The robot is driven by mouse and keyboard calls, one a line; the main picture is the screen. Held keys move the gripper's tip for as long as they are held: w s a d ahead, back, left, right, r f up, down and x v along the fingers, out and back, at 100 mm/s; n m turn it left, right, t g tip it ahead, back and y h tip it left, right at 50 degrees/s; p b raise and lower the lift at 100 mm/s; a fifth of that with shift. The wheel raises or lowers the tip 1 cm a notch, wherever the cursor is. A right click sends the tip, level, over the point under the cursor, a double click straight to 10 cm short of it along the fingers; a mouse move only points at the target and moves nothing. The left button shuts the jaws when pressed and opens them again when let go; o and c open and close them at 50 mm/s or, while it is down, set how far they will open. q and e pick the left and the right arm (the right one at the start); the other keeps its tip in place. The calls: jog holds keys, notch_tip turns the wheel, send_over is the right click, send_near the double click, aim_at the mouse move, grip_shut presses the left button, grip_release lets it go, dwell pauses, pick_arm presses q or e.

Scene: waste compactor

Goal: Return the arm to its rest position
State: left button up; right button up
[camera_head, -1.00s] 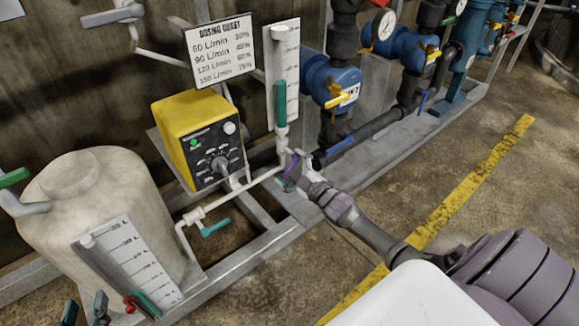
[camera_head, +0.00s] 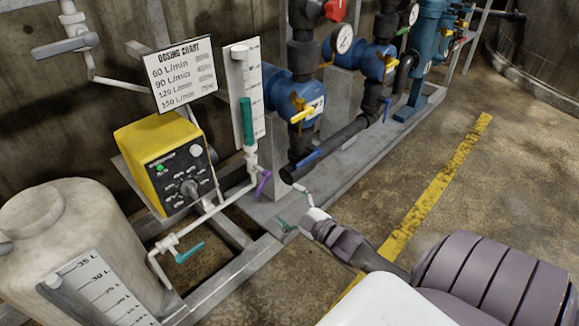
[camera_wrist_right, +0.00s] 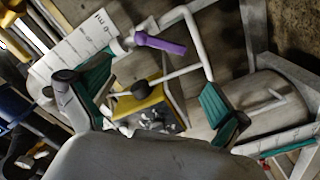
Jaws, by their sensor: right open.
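My right gripper (camera_head: 293,208) is in the lower middle of the head view, with its arm coming in from the lower right. Its fingers are spread and empty. In the right wrist view, its two teal-padded fingers (camera_wrist_right: 155,100) stand wide apart. The purple valve handle (camera_head: 263,184) is on the white pipe below the clear measuring tube, a little left of the gripper and apart from it. This handle also shows in the right wrist view (camera_wrist_right: 160,44), beyond the fingers. My left gripper is not in view.
The yellow dosing pump (camera_head: 165,160) and white tank (camera_head: 65,235) stand at left. A teal-handled valve (camera_head: 189,253) sits on the low pipe. Blue meters (camera_head: 290,88) and black pipes stand behind on the grey skid (camera_head: 350,155). Floor around the yellow stripe (camera_head: 440,185) is open.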

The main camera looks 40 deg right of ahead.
jog(key=shift+s, duration=0.45)
